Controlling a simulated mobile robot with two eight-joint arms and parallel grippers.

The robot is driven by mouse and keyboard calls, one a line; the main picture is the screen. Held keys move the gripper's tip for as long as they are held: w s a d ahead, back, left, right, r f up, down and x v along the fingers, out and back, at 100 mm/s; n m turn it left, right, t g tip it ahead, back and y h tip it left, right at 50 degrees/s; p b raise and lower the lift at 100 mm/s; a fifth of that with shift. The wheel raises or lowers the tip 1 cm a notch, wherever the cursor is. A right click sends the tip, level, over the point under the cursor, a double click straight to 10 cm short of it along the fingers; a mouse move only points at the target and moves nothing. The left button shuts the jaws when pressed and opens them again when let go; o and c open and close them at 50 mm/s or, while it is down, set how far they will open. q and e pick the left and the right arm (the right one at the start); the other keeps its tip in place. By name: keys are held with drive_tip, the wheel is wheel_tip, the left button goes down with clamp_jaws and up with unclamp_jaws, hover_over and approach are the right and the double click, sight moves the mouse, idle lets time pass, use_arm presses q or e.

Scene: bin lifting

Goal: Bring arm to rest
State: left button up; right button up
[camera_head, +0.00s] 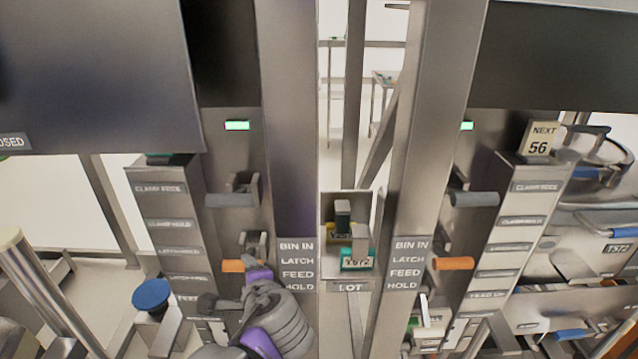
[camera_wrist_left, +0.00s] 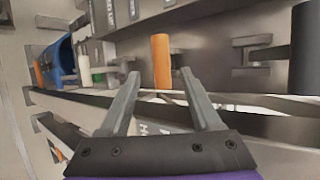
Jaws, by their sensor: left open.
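My left gripper (camera_wrist_left: 160,76) is open in the left wrist view, its two grey fingers apart with nothing between them. An orange handle (camera_wrist_left: 161,61) stands just beyond the fingertips, apart from them as far as I can tell. In the head view my grey and purple left arm reaches up at bottom centre, just below the left orange handle (camera_head: 233,266). The fingers are hard to make out there. My right gripper is in neither view.
Left and right steel posts carry grey handles (camera_head: 230,200) and (camera_head: 474,199). A right orange handle (camera_head: 453,263) is opposite. A blue round knob (camera_head: 152,294) is left of my arm.

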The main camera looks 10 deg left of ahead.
use_arm(q)
drive_tip(key=s+d+f+n+g+h, duration=0.1)
drive_tip(key=s+d+f+n+h, duration=0.2)
drive_tip(key=s+f+n, duration=0.3)
drive_tip(key=s+d+f+n+g+h, duration=0.2)
drive_tip(key=s+f+n, duration=0.4)
drive_tip(key=f, duration=0.6)
drive_tip(key=s+d+h, duration=0.1)
drive_tip(key=h, duration=0.1)
drive_tip(key=shift+n+h, duration=0.3)
drive_tip(key=shift+n, duration=0.1)
